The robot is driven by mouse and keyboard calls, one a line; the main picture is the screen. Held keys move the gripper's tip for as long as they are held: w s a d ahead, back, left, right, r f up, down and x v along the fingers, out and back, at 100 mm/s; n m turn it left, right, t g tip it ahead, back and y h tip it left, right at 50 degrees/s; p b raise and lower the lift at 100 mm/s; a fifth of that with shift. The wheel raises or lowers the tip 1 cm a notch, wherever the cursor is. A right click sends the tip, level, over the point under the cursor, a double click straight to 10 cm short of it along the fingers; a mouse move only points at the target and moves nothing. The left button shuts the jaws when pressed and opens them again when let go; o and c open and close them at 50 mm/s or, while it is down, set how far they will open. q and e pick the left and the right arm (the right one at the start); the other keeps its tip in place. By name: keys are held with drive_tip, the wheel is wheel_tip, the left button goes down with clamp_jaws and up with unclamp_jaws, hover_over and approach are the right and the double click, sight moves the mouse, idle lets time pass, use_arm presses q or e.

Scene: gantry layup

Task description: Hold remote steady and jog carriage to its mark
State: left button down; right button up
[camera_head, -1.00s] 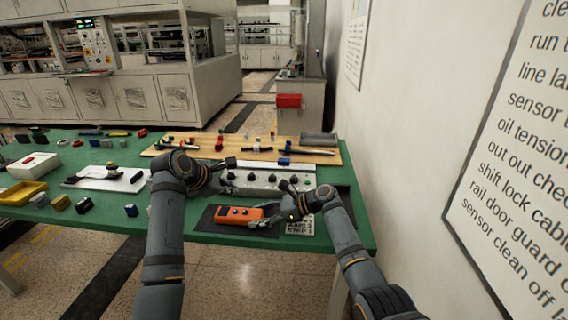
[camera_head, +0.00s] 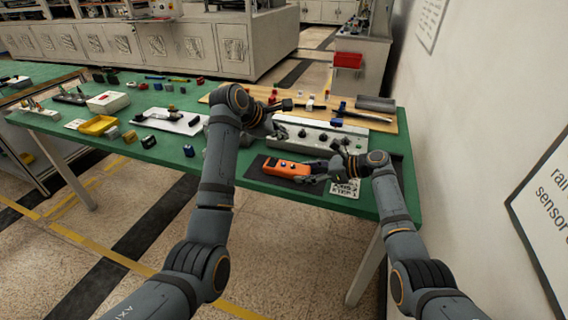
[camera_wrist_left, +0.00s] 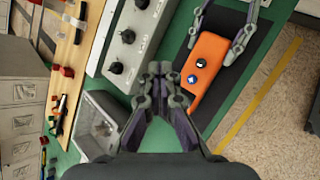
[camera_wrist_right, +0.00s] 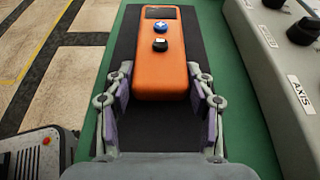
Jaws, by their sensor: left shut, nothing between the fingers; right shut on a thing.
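The orange remote (camera_head: 287,168) lies on a dark mat near the table's front edge. A blue button and a black button show on its face in the right wrist view (camera_wrist_right: 160,65). My right gripper (camera_head: 322,174) is shut on the remote's near end, one finger on each side (camera_wrist_right: 160,92). My left gripper (camera_head: 279,131) is shut and empty; in the left wrist view its fingertips (camera_wrist_left: 160,72) are beside the remote (camera_wrist_left: 206,65), apart from the buttons. I cannot make out the carriage or its mark.
A grey control box (camera_head: 312,136) with black knobs stands behind the remote. A wooden board (camera_head: 340,116) with tools lies beyond. A yellow tray (camera_head: 98,125) and small blocks are at left. A wall is at right. A large cabinet machine (camera_head: 140,45) stands at the back.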

sight(281, 166)
use_arm(q)
wheel_tip(281, 166, down, 8)
drive_tip(key=shift+r, duration=0.25)
idle(1.5)
drive_tip(key=shift+f, duration=0.4)
drive_tip(key=shift+f, duration=0.4)
idle(0.4)
idle(0.3)
drive_tip(key=shift+r, duration=0.9)
drive_tip(key=shift+r, duration=2.45)
